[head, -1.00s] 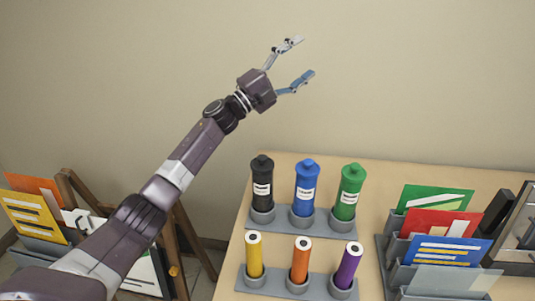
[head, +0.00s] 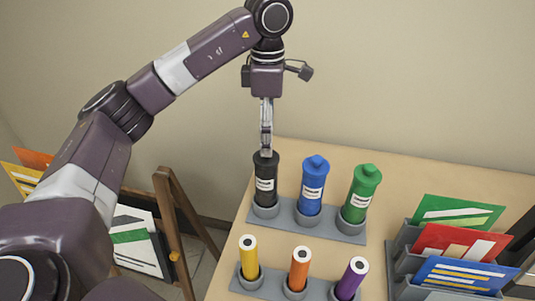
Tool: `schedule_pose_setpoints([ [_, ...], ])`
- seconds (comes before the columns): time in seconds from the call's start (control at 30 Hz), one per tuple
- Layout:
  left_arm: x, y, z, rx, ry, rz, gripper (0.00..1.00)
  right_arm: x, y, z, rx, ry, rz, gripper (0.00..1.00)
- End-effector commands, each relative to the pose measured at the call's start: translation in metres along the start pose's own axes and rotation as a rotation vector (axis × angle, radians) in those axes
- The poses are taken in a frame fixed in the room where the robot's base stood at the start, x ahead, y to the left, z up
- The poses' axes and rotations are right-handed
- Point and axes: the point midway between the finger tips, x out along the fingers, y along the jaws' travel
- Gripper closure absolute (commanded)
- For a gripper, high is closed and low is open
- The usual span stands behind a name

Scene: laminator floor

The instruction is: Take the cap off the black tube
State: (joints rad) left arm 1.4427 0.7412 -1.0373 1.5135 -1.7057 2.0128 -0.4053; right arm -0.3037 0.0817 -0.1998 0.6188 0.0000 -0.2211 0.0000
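The black tube (head: 266,190) stands upright in the left cup of the back grey holder (head: 333,231) and has a white label. Its black cap (head: 266,157) is on top. My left gripper (head: 266,148) points straight down over the tube, with its fingertips at the cap's knob. The fingers are seen edge-on, one in front of the other, so I cannot tell whether they are open or closed on the knob. My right gripper is not in view.
A blue tube (head: 313,187) and a green tube (head: 361,192) stand to the right in the same holder. Yellow (head: 249,258), orange (head: 299,268) and purple (head: 350,279) tubes stand in front. A grey sorter (head: 402,257) with coloured folders is at the right.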

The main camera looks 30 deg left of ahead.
Motion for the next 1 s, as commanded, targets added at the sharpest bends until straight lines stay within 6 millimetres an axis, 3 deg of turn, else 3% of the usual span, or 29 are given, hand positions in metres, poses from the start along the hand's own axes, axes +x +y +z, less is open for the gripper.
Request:
schedule_pose_setpoints([
  [0.27, 0.020, 0.000, 0.000, 0.001, -0.003, -0.004, 0.30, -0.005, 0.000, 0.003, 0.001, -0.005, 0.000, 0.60],
  [0.37, 0.032, 0.002, -0.003, -0.001, -0.001, -0.005, 0.30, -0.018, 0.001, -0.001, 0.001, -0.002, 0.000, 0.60],
  [0.53, 0.053, 0.002, -0.002, -0.001, -0.003, -0.002, 0.30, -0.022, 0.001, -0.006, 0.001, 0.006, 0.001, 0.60],
  [0.8, 0.057, 0.003, -0.002, 0.000, -0.005, -0.001, 0.30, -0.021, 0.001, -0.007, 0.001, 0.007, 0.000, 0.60],
  [1.0, 0.057, 0.003, -0.002, 0.000, -0.005, -0.001, 0.52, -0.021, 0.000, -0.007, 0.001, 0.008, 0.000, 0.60],
])
